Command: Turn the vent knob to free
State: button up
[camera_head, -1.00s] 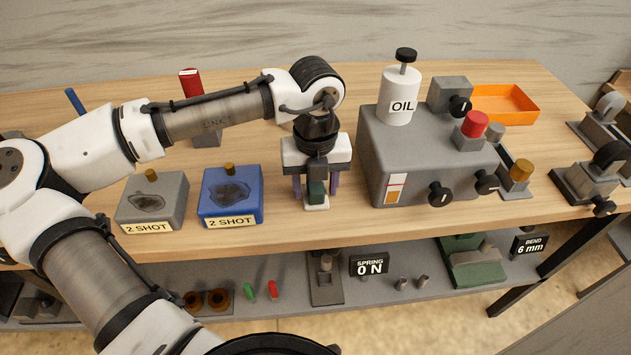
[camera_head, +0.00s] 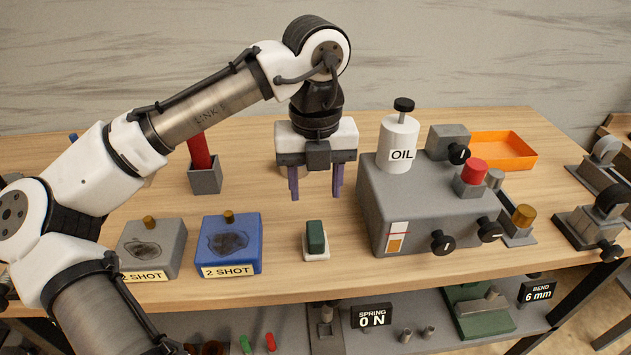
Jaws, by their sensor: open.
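A grey machine (camera_head: 400,205) stands on the right half of the table, with a white oil bottle (camera_head: 398,146) on top. Black knobs are on its front (camera_head: 442,242), on its front right corner (camera_head: 489,230) and on the small grey box behind (camera_head: 459,154). None has a readable label, so I cannot tell which is the vent knob or its setting. My gripper (camera_head: 315,195) is open and empty, pointing down above the table, left of the machine and apart from every knob.
A green block on a white base (camera_head: 316,240) stands on the table in front of my gripper. Blue (camera_head: 229,244) and grey (camera_head: 152,248) "2 SHOT" boxes are to its left. A red-handled holder (camera_head: 205,178) stands behind them. An orange tray (camera_head: 503,150) lies at the back right.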

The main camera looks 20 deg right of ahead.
aim_at(488, 231)
jog(key=z, duration=1.1)
